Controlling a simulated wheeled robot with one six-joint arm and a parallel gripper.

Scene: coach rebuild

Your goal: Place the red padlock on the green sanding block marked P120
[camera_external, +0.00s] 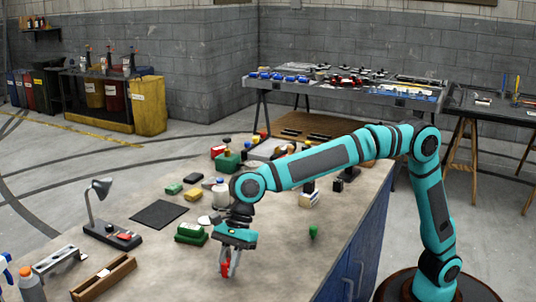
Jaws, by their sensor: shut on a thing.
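My gripper (228,272) points down over the near part of the workbench. It is shut on a small red thing, which looks like the red padlock (224,268). I cannot tell whether the padlock touches the bench. A smaller green block (173,188) lies farther back. The markings are too small to read, so I cannot tell which is the P120 sanding block.
A dark mat (159,214), a desk lamp (103,205) and a wooden tray (104,279) are on the left. A yellow block (193,195) and a black block (194,178) lie behind. A small green item (313,231) stands on the right. Bench around my gripper is mostly clear.

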